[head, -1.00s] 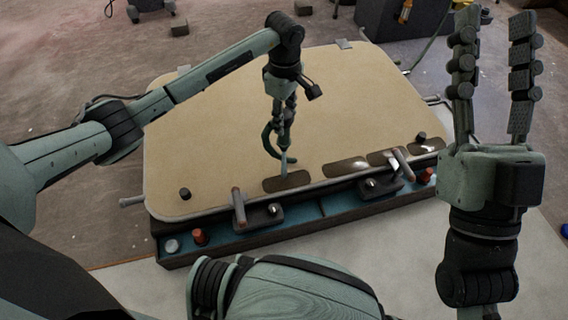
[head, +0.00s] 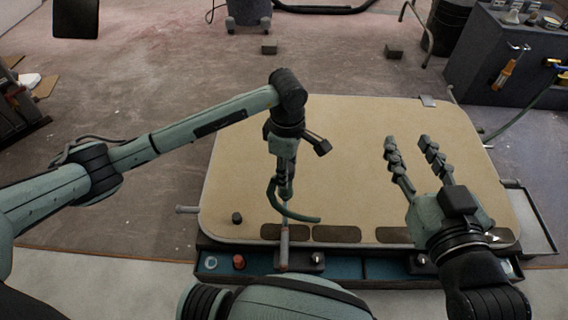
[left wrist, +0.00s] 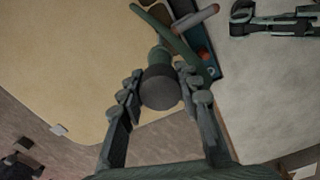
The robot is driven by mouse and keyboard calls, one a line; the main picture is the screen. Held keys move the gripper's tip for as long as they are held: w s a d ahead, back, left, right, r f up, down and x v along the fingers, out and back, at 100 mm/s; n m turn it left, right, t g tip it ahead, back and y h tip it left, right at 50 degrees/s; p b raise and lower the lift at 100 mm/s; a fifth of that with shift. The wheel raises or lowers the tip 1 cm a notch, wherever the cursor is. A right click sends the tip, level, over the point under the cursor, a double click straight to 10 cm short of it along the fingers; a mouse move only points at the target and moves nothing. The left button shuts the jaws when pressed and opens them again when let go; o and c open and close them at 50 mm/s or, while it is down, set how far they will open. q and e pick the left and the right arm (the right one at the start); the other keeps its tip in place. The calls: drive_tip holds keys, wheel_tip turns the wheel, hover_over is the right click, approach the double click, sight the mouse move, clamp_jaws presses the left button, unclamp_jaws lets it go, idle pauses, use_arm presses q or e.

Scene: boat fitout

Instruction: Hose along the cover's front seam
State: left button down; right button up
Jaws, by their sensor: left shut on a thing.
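The tan cover (head: 340,150) lies flat on a low bench, with several dark patches (head: 337,234) along its front edge. My left gripper (head: 286,190) is above the left part of that edge, shut on a green hose (head: 296,214). The hose curves down, and its free end points right near the second patch from the left. In the left wrist view the gripper (left wrist: 162,92) grips around a dark round end, and the green hose (left wrist: 186,40) extends beyond it. My right gripper (head: 408,142) is open and empty above the cover's right side. Its arm hides part of the front right edge.
A black knob (head: 236,217) sits on the cover's front left corner. A dark cabinet (head: 510,60) stands at the back right. Floor behind the cover is mostly free.

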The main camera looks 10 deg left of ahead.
use_arm(q)
drive_tip(key=shift+f, duration=0.2)
wheel_tip(320, 180, down, 2)
drive_tip(key=shift+f+b, duration=0.15)
drive_tip(key=shift+b, duration=0.65)
drive_tip(key=shift+f, duration=0.1)
use_arm(e)
drive_tip(key=s+a+r+t+y, duration=0.1)
drive_tip(key=a+r+t+y, duration=0.1)
drive_tip(key=r, duration=0.6)
drive_tip(key=shift+s+a+r+t+y, duration=0.3)
drive_tip(key=shift+a+t, duration=0.25)
drive_tip(key=shift+t, duration=0.45)
drive_tip(key=shift+f, duration=0.1)
